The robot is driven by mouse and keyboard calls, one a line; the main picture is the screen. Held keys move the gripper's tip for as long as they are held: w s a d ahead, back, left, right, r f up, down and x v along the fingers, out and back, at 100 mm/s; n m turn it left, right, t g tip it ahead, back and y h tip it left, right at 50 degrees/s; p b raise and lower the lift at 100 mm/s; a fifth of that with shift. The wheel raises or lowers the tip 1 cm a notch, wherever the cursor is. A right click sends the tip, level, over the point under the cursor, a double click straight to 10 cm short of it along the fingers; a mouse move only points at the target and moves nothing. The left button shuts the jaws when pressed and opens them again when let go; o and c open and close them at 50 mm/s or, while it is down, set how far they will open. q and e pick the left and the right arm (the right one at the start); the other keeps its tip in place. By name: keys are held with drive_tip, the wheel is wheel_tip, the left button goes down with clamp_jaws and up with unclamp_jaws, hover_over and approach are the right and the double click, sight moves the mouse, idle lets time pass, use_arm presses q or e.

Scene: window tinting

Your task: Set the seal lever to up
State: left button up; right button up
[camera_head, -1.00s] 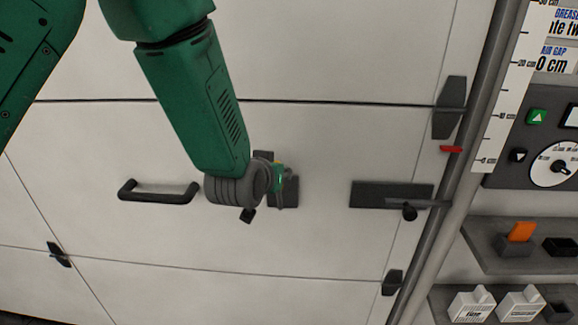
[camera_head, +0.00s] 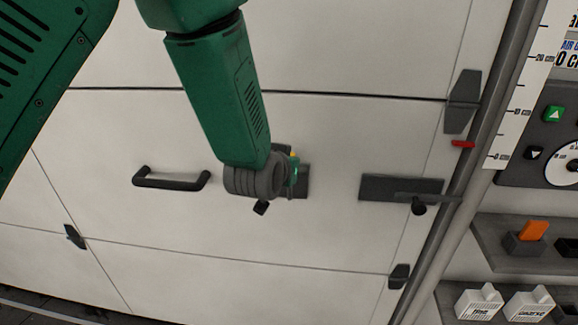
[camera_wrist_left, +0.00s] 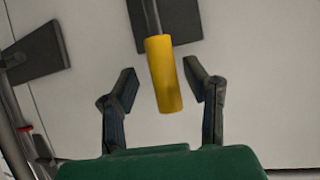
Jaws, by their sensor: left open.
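A lever with a yellow grip (camera_wrist_left: 164,74) hangs from a dark mounting plate (camera_wrist_left: 166,22) on the pale door panel. In the left wrist view its grip lies between the two spread fingers of my left gripper (camera_wrist_left: 162,92), with a gap on each side. In the head view my left gripper (camera_head: 294,172) is in front of the plate (camera_head: 302,181). My wrist hides most of the lever there, with only a bit of yellow showing. No label on the lever can be seen. My right gripper is not in view.
A black bar handle (camera_head: 170,180) is left of my wrist. Shelves with an orange block (camera_head: 532,230) and white blocks (camera_head: 478,302) are at the far right.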

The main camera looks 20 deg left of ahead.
use_arm(q)
drive_tip(key=shift+s+r, duration=0.25)
drive_tip(key=v, duration=1.1)
drive_tip(key=shift+s+f, duration=0.15)
